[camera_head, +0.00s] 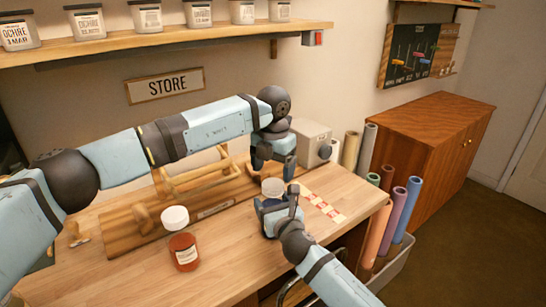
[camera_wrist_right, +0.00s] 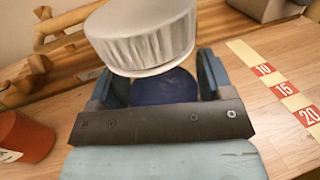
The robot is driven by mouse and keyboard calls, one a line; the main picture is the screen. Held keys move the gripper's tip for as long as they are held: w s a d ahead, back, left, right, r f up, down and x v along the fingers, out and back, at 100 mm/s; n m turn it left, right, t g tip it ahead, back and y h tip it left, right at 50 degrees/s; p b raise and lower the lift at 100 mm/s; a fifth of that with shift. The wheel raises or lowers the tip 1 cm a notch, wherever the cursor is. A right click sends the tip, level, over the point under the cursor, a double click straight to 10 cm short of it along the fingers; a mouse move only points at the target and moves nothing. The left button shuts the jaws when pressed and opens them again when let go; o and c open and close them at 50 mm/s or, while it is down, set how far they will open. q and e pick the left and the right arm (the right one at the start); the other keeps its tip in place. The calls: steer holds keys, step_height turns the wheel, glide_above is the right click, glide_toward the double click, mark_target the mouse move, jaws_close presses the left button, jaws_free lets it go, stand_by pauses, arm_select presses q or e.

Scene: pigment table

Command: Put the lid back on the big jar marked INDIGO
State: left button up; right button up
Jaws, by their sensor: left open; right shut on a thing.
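The big jar (camera_wrist_right: 165,92), with dark blue contents, stands between the fingers of my right gripper (camera_head: 281,212), which is shut on it. No INDIGO marking is readable. A white ribbed lid (camera_head: 272,187) is at the top of this jar; it also shows large in the right wrist view (camera_wrist_right: 145,40). I cannot tell whether it is fully seated. My left gripper (camera_head: 274,166) is open, pointing down just above and behind the lid, apparently apart from it. My right gripper (camera_wrist_right: 160,85) hides most of the jar in the head view.
Behind are a wooden rack (camera_head: 195,180) and a grey box (camera_head: 302,140). A marked strip (camera_head: 325,207) lies right; coloured rolls (camera_head: 394,215) stand beyond.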

mark_target(273, 184)
arm_select(q)
steer(key=shift+f, duration=2.2)
steer(key=c, duration=0.9)
steer(key=o, duration=1.1)
step_height(273, 184, up, 12)
steer(key=shift+r, duration=0.1)
